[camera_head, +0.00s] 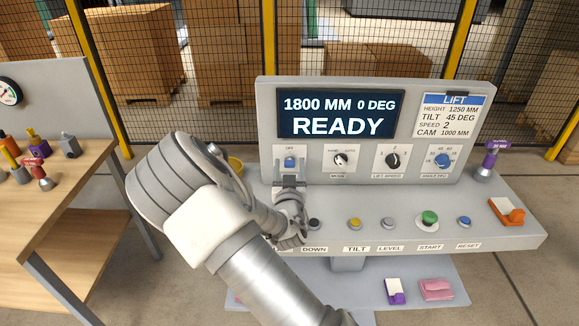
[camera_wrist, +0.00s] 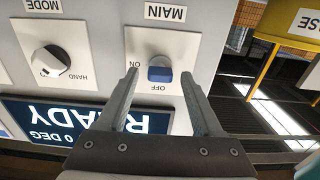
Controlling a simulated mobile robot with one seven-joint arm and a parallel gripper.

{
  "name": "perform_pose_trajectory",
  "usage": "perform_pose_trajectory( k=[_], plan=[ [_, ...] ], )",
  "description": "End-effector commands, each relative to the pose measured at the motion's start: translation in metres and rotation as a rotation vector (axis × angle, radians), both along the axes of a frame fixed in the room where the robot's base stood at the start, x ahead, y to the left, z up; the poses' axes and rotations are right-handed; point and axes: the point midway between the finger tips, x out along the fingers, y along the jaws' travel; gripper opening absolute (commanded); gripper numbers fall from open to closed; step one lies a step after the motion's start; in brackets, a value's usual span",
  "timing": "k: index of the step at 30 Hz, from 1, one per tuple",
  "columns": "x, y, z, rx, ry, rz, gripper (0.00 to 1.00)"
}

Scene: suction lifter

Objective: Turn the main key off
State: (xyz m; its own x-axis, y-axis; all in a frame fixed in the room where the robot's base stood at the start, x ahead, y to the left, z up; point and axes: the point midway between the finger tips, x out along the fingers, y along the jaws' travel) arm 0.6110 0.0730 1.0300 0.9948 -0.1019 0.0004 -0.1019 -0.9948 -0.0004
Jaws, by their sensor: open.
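The main key (camera_wrist: 160,70) is a blue knob on a white plate, shown upside down in the wrist view. The plate is labelled MAIN, with OFF and ON beside the knob. In the head view the key (camera_head: 289,161) is at the left of the console's upright panel, under the screen. My gripper (camera_wrist: 158,73) is open, with its fingertips on either side of the key. I cannot tell whether they touch it. In the head view my gripper (camera_head: 289,180) is just below the key, its fingers small and partly hiding the plate.
The screen (camera_head: 341,113) reads READY, 1800 MM, 0 DEG. A mode knob (camera_head: 340,160) is right of the key, with more dials beyond. Push buttons such as the green one (camera_head: 429,218) line the console ledge (camera_head: 516,240). A wooden table (camera_head: 70,205) stands at the left.

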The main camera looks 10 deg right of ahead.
Motion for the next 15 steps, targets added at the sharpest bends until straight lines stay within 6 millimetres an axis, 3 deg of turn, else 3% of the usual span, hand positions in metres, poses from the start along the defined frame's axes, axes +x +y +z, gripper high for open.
perform_pose_trajectory(
  k=[5, 15],
  plan=[
    [-0.0001, -0.0002, -0.0001, 0.000, 0.000, 0.000, 0.68],
    [-0.0003, -0.0002, -0.0001, 0.000, 0.000, 0.000, 0.06]
  ],
)
